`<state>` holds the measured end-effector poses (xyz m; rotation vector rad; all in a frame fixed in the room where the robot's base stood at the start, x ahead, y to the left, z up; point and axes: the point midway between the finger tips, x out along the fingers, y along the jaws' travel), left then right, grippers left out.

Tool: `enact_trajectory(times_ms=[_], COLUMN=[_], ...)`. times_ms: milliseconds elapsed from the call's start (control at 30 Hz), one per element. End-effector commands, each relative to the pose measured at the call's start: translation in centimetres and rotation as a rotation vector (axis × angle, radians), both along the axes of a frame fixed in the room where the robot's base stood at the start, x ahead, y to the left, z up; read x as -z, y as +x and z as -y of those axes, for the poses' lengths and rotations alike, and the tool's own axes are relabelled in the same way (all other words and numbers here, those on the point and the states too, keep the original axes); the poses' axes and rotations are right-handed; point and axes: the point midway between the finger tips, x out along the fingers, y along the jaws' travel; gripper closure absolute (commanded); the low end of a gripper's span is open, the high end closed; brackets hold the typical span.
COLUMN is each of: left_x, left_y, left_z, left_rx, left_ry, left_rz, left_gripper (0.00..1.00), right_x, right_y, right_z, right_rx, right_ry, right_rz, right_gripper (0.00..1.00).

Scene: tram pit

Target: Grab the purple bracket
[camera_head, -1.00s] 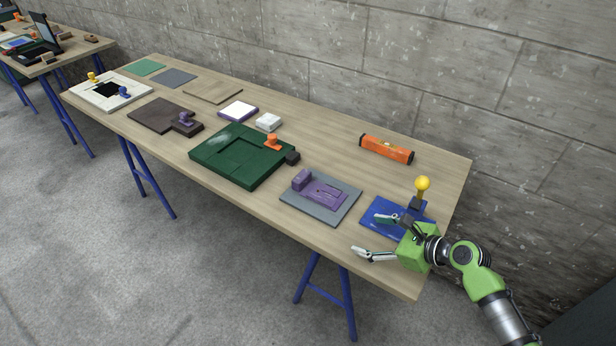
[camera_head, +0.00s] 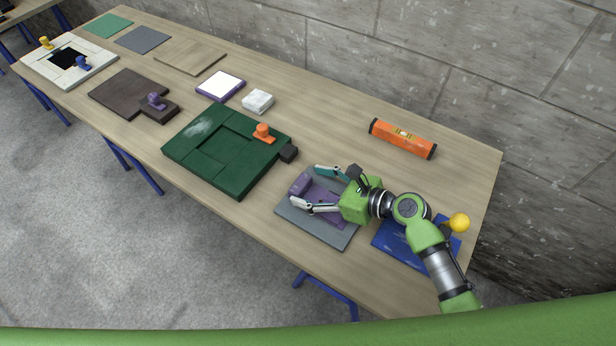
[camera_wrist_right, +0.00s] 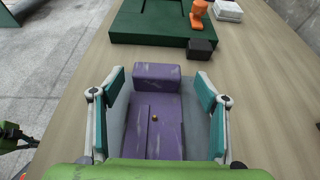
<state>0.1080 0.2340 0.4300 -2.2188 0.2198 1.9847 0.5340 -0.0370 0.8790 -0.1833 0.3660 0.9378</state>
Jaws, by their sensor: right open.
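The purple bracket (camera_head: 301,184) lies on a grey mat (camera_head: 318,229) near the table's front right. It has a flat plate with a raised block at its far left end. Part of the bracket is hidden under the gripper in the head view.
A dark green panel (camera_head: 185,150) with an orange-handled piece (camera_head: 263,133) and a black block (camera_head: 289,153) lies left of the bracket. A blue mat (camera_head: 400,252) with a yellow ball-topped handle (camera_head: 459,223) is at right. An orange spirit level (camera_head: 402,138) lies behind on clear wood.

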Motion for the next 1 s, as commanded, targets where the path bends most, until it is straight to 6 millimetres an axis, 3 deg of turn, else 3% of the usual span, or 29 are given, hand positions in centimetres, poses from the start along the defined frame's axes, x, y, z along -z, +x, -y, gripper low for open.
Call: enact_trajectory(times_ms=[300, 600, 867, 900, 1000], left_x=[-0.3, -0.6, -0.7, -0.7, -0.7], left_y=[-3.3, -1.8, -0.8, -0.8, -1.1], left_z=[-0.2, -0.2, -0.1, -0.1, -0.1], left_rx=[0.000, 0.000, 0.000, 0.000, 0.000], left_ry=[0.005, 0.002, 0.001, 0.001, 0.001], left_rz=[-0.045, -0.024, -0.009, -0.010, -0.013], left_gripper=[1.00, 1.00, 1.00, 1.00, 1.00], right_x=[1.0, 2.5, 2.6, 2.6, 2.6], right_y=[1.8, 3.7, 3.9, 3.9, 3.8], right_z=[-2.6, -5.4, -5.6, -5.6, -5.6], right_rx=[-0.001, -0.001, -0.001, 0.000, 0.000], right_ry=[0.001, 0.000, -0.001, -0.001, -0.001], right_rz=[0.000, 0.000, 0.002, 0.001, 0.001], right_gripper=[0.32, 0.32, 0.32, 0.35, 0.60])
